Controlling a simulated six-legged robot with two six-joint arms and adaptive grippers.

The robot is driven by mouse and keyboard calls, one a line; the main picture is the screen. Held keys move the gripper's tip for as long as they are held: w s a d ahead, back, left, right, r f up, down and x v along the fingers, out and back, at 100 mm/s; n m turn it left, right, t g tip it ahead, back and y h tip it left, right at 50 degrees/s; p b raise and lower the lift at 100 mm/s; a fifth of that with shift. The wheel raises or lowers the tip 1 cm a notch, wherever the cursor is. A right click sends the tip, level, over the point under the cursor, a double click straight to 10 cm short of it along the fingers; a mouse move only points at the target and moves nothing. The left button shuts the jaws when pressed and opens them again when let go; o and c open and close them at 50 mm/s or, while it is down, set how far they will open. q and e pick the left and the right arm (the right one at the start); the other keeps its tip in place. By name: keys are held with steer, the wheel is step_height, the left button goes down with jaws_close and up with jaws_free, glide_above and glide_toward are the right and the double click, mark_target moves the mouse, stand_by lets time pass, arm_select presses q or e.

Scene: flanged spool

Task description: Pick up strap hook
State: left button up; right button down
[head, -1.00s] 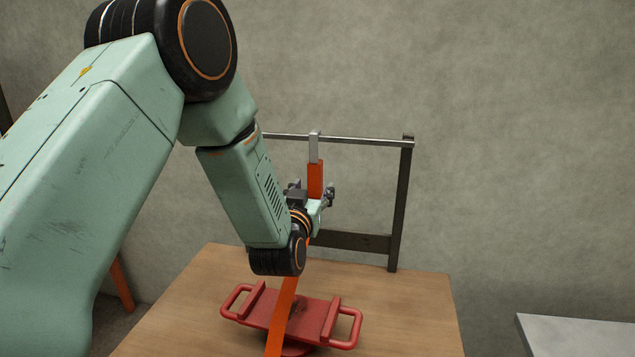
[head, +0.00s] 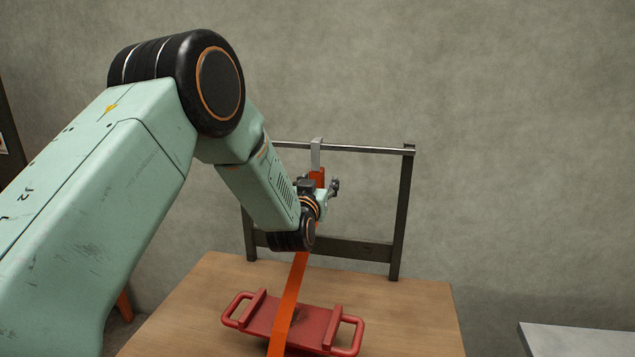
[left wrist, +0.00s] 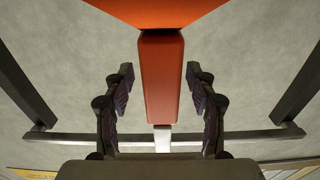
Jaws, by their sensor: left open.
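The strap hook (head: 316,155) is a flat grey hook with an orange handle part, hung over the top rail of a dark frame. An orange strap (head: 289,300) shows below my left wrist and crosses the red piece. My left gripper (head: 321,187) is at the hook's orange part, hiding some of it. In the left wrist view, the orange part (left wrist: 161,85) stands between the two dark fingers of my open left gripper (left wrist: 160,93), with a visible gap on both sides. The grey hook (left wrist: 162,138) shows beyond it at the rail. My right gripper is not in view.
The dark frame (head: 402,215) stands at the back of a wooden table (head: 410,320). A red piece with two loop handles (head: 345,335) is on the table, below my left wrist. A grey surface (head: 575,340) is at the lower right. A wall stands behind.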

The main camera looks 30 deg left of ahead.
arm_select(q)
steer(key=shift+c, duration=0.3)
steer(key=shift+s+a, duration=0.1)
steer(key=shift+a, duration=0.05)
steer(key=c, duration=0.9)
jaws_close()
steer(key=shift+r, duration=0.1)
